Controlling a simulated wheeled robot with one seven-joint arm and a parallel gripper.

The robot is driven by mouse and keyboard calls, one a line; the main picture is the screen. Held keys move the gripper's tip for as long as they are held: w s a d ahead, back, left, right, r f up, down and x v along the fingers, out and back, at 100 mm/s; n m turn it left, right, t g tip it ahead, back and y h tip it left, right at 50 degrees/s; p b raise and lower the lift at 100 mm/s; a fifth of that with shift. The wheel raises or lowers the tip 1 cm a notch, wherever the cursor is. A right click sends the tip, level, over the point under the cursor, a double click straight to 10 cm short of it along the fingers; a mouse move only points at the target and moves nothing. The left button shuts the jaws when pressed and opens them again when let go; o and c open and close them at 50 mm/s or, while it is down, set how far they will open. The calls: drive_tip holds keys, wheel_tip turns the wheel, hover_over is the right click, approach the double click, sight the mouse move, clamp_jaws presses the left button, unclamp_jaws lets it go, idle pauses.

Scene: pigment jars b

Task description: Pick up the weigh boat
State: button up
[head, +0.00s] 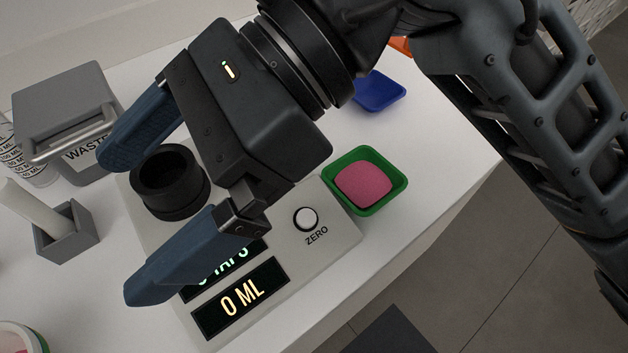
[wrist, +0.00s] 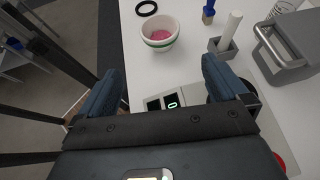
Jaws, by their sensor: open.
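A green square dish (head: 398,184) with pink contents (head: 363,186) sits on the white table beside the scale, right of my gripper in the head view. A blue square dish (head: 380,90) lies farther back, and an orange one (head: 401,46) shows partly behind my arm. I cannot tell which is the weigh boat. None of these square dishes is clearly visible in the wrist view. My gripper (head: 125,228) is open and empty, with its blue fingers spread above the scale; they also show in the wrist view (wrist: 162,72).
The scale (head: 335,222) has a black cup (head: 150,200), a ZERO button (head: 306,219) and a "0 ML" display. A grey waste bin (head: 60,105) and a grey holder (head: 66,236) with a white stick stand left. The wrist view shows a green-striped bowl (wrist: 151,42) and a black ring (wrist: 137,8).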

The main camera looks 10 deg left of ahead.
sight(361, 187)
drive_tip(key=w+d+f+t+h, duration=0.1)
drive_tip(key=w+d+f, duration=0.1)
drive_tip(key=w+d+f+t+h+b, duration=0.1)
drive_tip(key=w+f+t+h, duration=0.1)
drive_tip(key=w, duration=0.1)
drive_tip(key=w+d+f+n+t+h, duration=0.1)
drive_tip(key=w+d+f, duration=0.1)
drive_tip(key=w+f, duration=0.1)
drive_tip(key=shift+w+d+t+h, duration=0.25)
drive_tip(key=shift+d+t+h, duration=0.05)
drive_tip(key=shift+t+h, duration=0.1)
drive_tip(key=w+d+t+h, duration=0.1)
drive_tip(key=w+d, duration=0.1)
drive_tip(key=w, duration=0.1)
drive_tip(key=w+d+f+t+h, duration=0.1)
drive_tip(key=w+d, duration=0.2)
drive_tip(key=w+d+f+t+h+b, duration=0.1)
drive_tip(key=w+d+h, duration=0.1)
drive_tip(key=d, duration=0.1)
drive_tip(key=shift+w+f+t, duration=0.15)
drive_tip(key=shift+w+t, duration=0.25)
drive_tip(key=shift+a+f+p, duration=0.15)
drive_tip(key=shift+f+p, duration=0.05)
drive_tip(key=shift+f, duration=1.6)
drive_tip(key=shift+a+f+p, duration=0.1)
drive_tip(key=shift+f+p, duration=0.1)
drive_tip(key=shift+f, duration=1.55)
drive_tip(key=shift+c, duration=0.2)
drive_tip(key=c, duration=0.7)
drive_tip(key=shift+c, duration=0.2)
